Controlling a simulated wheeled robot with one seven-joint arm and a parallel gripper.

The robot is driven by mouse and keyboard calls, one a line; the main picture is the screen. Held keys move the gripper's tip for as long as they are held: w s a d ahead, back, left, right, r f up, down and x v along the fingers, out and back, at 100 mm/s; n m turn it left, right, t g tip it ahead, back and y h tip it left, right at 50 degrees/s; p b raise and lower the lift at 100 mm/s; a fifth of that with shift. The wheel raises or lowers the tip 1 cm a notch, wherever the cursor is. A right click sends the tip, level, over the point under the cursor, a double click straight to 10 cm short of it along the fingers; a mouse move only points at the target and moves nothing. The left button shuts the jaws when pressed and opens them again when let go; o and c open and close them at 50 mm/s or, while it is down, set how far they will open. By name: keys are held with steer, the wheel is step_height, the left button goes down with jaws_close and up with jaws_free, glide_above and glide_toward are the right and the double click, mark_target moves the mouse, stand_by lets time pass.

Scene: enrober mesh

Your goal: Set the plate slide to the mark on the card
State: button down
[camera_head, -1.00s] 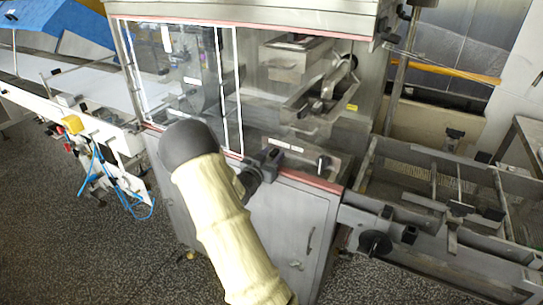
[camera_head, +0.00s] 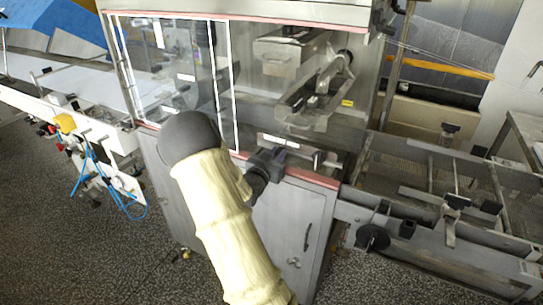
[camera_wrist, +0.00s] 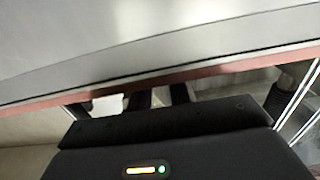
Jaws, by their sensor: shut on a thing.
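A white patch (camera_wrist: 108,104), possibly the card, lies left of the fingers. A pale label strip (camera_head: 279,141) sits on the ledge just above my gripper in the head view. No mark on it can be read.
The white-framed clear door (camera_head: 233,85) stands left of my gripper. A metal frame with a black handwheel (camera_head: 373,237) stands right. A conveyor (camera_head: 85,85) is at the left. Speckled floor is open in front.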

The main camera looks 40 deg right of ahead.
steer(key=shift+s+d, duration=0.1)
steer(key=shift+s, duration=0.1)
steer(key=c, duration=1.3)
jaws_free()
steer(key=shift+s+d, duration=0.1)
steer(key=shift+a, duration=0.2)
steer(key=shift+a, duration=0.25)
steer(key=b+v, duration=0.1)
steer(key=v, duration=1.5)
steer(key=shift+s+a, duration=0.15)
steer(key=shift+a, duration=0.2)
